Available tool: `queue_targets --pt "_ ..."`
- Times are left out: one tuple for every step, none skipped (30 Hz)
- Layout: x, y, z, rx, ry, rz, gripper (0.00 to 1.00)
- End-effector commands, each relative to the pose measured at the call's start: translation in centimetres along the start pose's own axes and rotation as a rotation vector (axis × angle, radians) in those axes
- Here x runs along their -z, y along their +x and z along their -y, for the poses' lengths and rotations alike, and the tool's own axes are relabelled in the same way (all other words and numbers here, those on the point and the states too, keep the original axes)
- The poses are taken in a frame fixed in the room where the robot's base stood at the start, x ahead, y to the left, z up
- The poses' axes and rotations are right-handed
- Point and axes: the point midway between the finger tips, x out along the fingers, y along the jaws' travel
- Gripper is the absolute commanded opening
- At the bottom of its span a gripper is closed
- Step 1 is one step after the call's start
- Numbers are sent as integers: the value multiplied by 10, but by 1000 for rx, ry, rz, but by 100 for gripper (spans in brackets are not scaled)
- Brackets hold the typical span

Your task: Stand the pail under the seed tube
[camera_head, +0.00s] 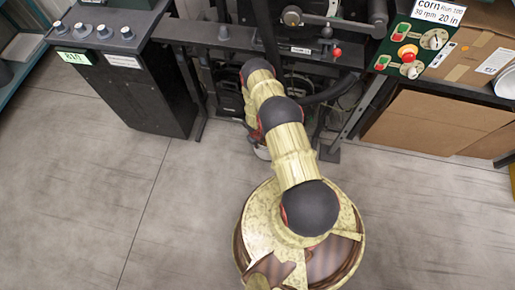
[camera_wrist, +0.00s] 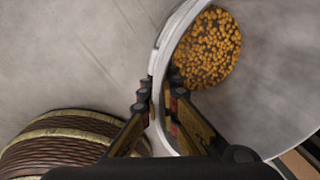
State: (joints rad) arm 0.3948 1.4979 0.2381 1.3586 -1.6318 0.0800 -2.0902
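The pail (camera_wrist: 245,95) is pale grey-white, and the wrist view looks down into it at golden seed (camera_wrist: 207,48) on its bottom. My gripper (camera_wrist: 161,98) straddles the pail's left wall at the rim, with one finger outside and one inside. The fingers look closed on the wall. In the head view my arm hides the gripper and most of the pail; a small pale piece, apparently the pail (camera_head: 262,152), shows beside the arm at the foot of the machine. I cannot make out the seed tube in either view.
The dark seed-meter machine (camera_head: 225,36) stands at the back, with a dark cabinet (camera_head: 140,95) at left. A green control panel (camera_head: 411,50) and cardboard boxes (camera_head: 430,122) are at right. The grey floor (camera_head: 95,200) is clear on both sides of my base.

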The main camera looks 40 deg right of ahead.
Motion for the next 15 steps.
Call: queue_targets --pt "-2 7 2 2 3 1 0" --pt "-4 8 4 2 1 2 0" --pt "-6 12 6 3 3 2 0" --pt "-6 14 6 2 3 1 0" --pt "-7 15 8 3 3 2 0" --pt "-9 16 9 3 2 2 0" --pt "-9 17 10 3 3 2 0" --pt "-9 18 10 2 2 1 0" --pt "-10 19 11 3 2 1 0" --pt "-10 19 11 2 2 1 0" --pt "-10 19 11 2 1 1 0" --pt "-11 19 12 2 2 1 0" --pt "-11 19 12 3 2 2 0" --pt "-12 20 12 3 2 2 0" --pt "-12 21 13 3 2 2 0"
